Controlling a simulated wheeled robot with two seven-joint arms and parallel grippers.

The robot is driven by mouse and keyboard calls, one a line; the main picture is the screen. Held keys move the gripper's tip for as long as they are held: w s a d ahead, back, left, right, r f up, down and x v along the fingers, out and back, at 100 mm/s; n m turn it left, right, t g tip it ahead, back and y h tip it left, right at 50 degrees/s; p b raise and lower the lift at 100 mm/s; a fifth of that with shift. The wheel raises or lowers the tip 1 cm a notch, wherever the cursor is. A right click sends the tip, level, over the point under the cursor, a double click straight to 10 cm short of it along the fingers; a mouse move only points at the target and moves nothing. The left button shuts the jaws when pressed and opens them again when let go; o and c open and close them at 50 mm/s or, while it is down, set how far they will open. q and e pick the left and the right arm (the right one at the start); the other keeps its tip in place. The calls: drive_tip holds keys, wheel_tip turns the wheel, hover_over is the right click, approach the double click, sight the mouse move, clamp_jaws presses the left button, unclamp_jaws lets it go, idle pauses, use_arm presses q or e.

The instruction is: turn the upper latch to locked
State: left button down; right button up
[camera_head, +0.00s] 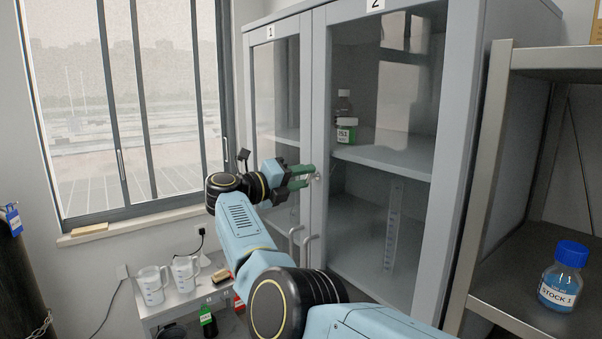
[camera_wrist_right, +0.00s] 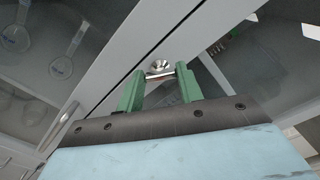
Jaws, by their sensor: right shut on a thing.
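The upper latch (camera_head: 316,176) is a small metal piece on the frame where the two glass doors of the grey cabinet (camera_head: 316,110) meet. It also shows in the right wrist view (camera_wrist_right: 159,65), with a round metal head and a short bar. My right gripper (camera_head: 308,176) reaches it with its green fingers, which are shut on the latch's bar, one finger on each side (camera_wrist_right: 159,76). The fingers partly hide the latch in the head view, and I cannot tell its exact turn. My left gripper is not in view.
Two curved door handles (camera_head: 308,244) sit below the latch. Behind the glass, bottles (camera_head: 346,132) stand on a cabinet shelf. A metal rack at the right holds a blue-capped bottle (camera_head: 562,278). White jugs (camera_head: 186,272) stand on a low table at the left, below the window.

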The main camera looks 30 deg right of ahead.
drive_tip(key=n+p, duration=0.2)
drive_tip(key=n, duration=0.3)
drive_tip(key=shift+f+n, duration=0.1)
drive_tip(key=shift+n, duration=0.6)
drive_tip(key=o, duration=1)
drive_tip(key=shift+s+a+b, duration=0.2)
drive_tip(key=shift+a+b, duration=0.55)
drive_tip(key=shift+a, duration=1.5)
drive_tip(key=shift+s+a+b, duration=0.15)
drive_tip(key=shift+a+b, duration=0.55)
drive_tip(key=shift+a, duration=1.5)
drive_tip(key=shift+s+a+b, duration=0.2)
drive_tip(key=shift+a+b, duration=0.55)
drive_tip(key=shift+a, duration=1.5)
